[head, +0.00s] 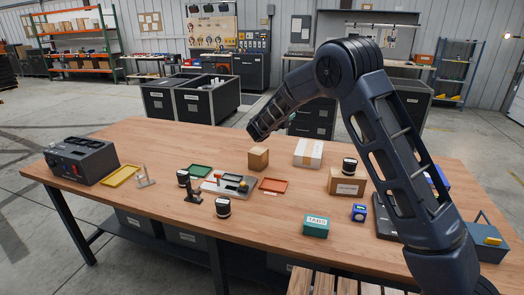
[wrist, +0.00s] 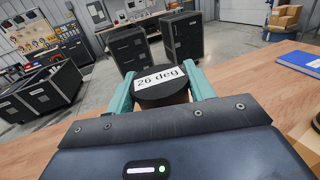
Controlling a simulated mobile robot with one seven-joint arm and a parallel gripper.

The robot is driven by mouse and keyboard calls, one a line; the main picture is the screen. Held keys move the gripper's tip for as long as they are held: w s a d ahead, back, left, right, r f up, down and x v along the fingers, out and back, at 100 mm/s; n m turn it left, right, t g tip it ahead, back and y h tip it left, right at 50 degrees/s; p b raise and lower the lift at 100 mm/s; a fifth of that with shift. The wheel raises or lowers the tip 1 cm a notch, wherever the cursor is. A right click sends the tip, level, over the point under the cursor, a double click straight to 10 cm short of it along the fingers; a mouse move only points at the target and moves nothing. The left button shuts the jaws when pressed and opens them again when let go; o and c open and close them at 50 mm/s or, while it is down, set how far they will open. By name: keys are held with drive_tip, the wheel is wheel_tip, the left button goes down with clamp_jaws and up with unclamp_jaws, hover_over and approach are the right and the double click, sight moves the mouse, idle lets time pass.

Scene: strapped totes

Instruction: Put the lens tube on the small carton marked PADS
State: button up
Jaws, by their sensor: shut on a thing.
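My gripper (wrist: 161,88) is shut on the lens tube (wrist: 160,98), a short dark cylinder with a white label reading "26 deg". Its teal fingers hold it from both sides in the wrist view. In the head view my gripper's fingers and the tube cannot be made out at the end of my arm, which reaches over the table's far side. A small brown carton (head: 258,159) stands on the table below that end. A larger brown carton (head: 343,187) has a label too small to read and a black cylinder (head: 349,165) on top. I can read PADS on neither.
The wooden table (head: 150,215) also holds a teal box marked TABS (head: 315,227), a white taped box (head: 308,152), a grey machine (head: 82,160), a yellow tray (head: 120,176), a red tray (head: 273,185) and black cylinders (head: 223,207). The front left is clear.

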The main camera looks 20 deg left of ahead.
drive_tip(key=a+r+y, duration=0.1)
drive_tip(key=a+r, duration=0.4)
drive_tip(key=a, duration=0.7)
hover_over(258, 150)
drive_tip(key=shift+n, duration=0.4)
drive_tip(key=f, duration=1.9)
drive_tip(key=shift+w+f, duration=0.25)
drive_tip(key=shift+f, duration=0.1)
drive_tip(key=o, duration=1.2)
drive_tip(key=shift+c, duration=0.2)
drive_tip(key=shift+s, duration=0.25)
drive_tip(key=v, duration=1.1)
drive_tip(key=shift+s, duration=0.3)
drive_tip(key=shift+d, duration=0.1)
